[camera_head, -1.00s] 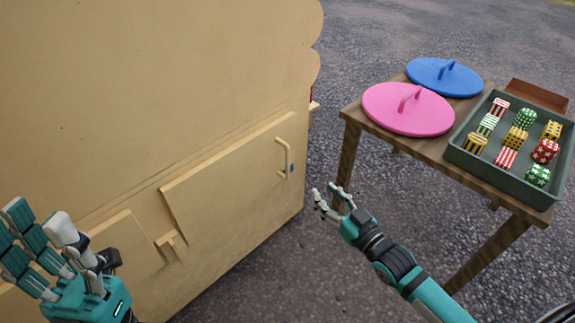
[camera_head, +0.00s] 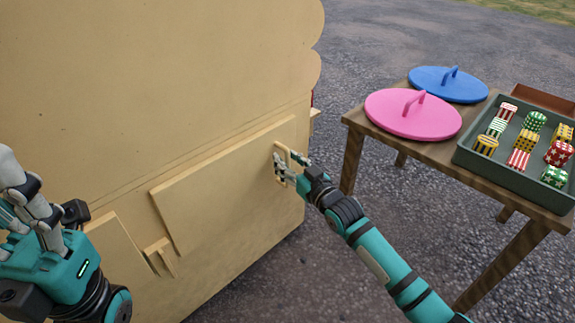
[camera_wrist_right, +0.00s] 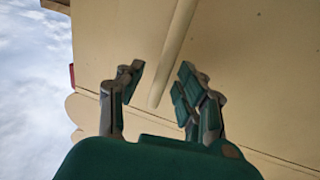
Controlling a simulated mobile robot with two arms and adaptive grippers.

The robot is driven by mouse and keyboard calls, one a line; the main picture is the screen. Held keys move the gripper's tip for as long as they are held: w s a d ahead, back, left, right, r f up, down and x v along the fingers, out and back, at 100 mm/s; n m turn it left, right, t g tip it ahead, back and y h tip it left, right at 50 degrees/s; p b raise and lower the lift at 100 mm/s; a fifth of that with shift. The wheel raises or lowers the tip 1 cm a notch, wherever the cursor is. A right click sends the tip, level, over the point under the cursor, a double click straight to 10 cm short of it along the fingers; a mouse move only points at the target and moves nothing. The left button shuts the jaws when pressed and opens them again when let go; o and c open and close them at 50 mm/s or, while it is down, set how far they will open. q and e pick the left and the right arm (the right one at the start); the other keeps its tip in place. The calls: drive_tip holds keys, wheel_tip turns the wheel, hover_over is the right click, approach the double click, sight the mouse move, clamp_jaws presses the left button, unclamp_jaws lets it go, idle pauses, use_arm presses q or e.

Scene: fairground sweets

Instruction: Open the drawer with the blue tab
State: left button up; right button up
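The drawer front (camera_head: 220,185) is a beige panel on the beige stand, with an upright bar handle near its right end. The blue tab beside the handle is hidden in the head view, behind my right gripper (camera_head: 290,166). In the right wrist view the pale handle bar (camera_wrist_right: 174,52) lies between the two sets of fingers of my right gripper (camera_wrist_right: 157,88). Gaps show on both sides of the bar, so the gripper is open around it.
Another beige panel with a handle (camera_head: 160,258) is lower left on the stand. A wooden table at right holds a pink lid (camera_head: 400,125), a blue lid (camera_head: 435,90) and a grey-green tray (camera_head: 500,175) of patterned sweets. Open asphalt lies between stand and table.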

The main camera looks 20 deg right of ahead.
drive_tip(key=shift+w, duration=0.15)
drive_tip(key=shift+c, duration=0.2)
clamp_jaws()
idle(0.3)
